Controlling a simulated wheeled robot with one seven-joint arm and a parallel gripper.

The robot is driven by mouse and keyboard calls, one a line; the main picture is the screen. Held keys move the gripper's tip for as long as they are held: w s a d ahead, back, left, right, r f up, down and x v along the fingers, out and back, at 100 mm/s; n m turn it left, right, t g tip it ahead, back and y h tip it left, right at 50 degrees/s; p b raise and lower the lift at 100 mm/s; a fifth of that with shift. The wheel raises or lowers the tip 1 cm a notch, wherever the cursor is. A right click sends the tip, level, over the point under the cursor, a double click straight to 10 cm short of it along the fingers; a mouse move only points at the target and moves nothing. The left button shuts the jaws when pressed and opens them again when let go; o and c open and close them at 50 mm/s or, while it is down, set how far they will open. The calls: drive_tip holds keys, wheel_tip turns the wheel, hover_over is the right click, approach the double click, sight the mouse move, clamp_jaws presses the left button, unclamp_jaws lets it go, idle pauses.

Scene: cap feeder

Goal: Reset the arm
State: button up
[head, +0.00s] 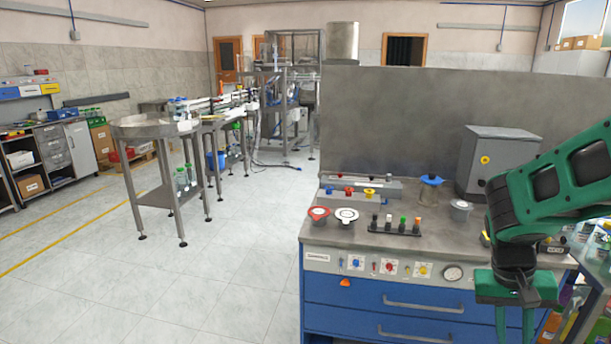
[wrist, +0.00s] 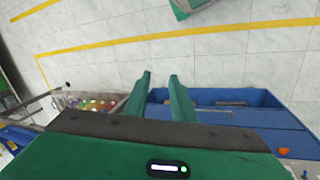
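My arm (head: 560,185), green and black, comes in from the right edge of the head view, bent with its wrist pointing down. My gripper (head: 514,322) hangs in front of the right part of the blue-drawer workbench (head: 420,262), below the level of its top. In the wrist view my gripper (wrist: 160,76) has its two green fingers apart with nothing between them. The blue bench drawers (wrist: 235,115) show below and right of the fingertips there. My gripper touches nothing that I can see.
The bench top holds red, white and blue caps, a rack of small vials (head: 396,226) and a grey box (head: 497,158). A crate of colourful items (wrist: 95,104) lies left of the fingers. Tiled floor is open to the left (head: 200,290). A steel table (head: 155,128) stands farther back.

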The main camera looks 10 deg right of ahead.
drive_tip(key=s+a+r+t+y, duration=0.1)
drive_tip(key=s+a+r+y, duration=0.2)
drive_tip(key=s+r, duration=0.3)
drive_tip(key=s+a, duration=0.1)
drive_tip(key=s, duration=0.2)
drive_tip(key=shift+a+t, duration=0.3)
drive_tip(key=shift+a, duration=0.05)
drive_tip(key=shift+w, duration=0.15)
drive_tip(key=shift+w+f, duration=0.2)
drive_tip(key=shift+w, duration=0.3)
drive_tip(key=shift+c, duration=0.5)
